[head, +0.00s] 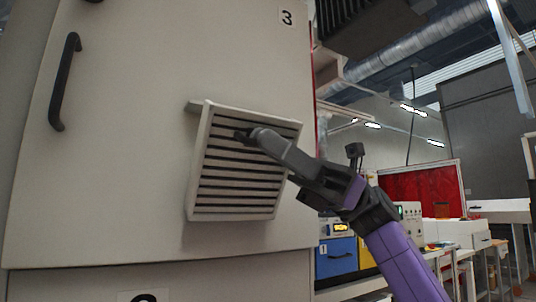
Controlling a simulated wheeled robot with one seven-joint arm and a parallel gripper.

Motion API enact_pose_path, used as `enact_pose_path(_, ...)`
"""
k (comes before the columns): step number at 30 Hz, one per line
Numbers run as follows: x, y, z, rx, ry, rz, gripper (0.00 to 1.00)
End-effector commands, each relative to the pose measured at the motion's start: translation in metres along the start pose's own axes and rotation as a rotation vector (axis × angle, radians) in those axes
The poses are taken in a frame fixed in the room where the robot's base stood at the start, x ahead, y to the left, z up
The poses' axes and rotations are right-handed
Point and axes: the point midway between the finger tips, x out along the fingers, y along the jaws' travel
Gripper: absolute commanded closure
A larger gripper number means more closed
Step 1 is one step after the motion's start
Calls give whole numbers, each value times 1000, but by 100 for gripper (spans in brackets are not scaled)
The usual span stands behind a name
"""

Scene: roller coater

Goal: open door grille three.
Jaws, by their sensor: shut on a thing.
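The grille (236,190) is a pale frame with dark slots between its slats, on the large off-white door (130,150) marked with a 3 (287,18). It looks tilted against the door face, and a grey strip shows behind its upper left corner. I cannot tell how far it stands off the door. My gripper (243,137) reaches in from the right, its fingers at the upper slats. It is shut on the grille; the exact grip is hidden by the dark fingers.
A black bar handle (64,82) is on the door's left side. Another numbered panel (150,285) lies below the door. To the right are a blue cabinet (336,257), a red panel (408,197) and benches. A dark ribbed unit (372,25) overhangs at top.

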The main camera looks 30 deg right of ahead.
Motion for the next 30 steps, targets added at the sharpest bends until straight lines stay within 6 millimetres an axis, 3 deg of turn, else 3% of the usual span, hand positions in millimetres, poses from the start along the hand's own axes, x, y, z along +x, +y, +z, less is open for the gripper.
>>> enact_pose_path(18,-2,5,-2,-44,0,16,100)
enact_pose_path(19,-2,5,-2,-44,0,16,85)
enact_pose_path(20,-2,5,-2,-44,0,16,82)
enact_pose_path(30,-5,5,-2,-43,0,16,82)
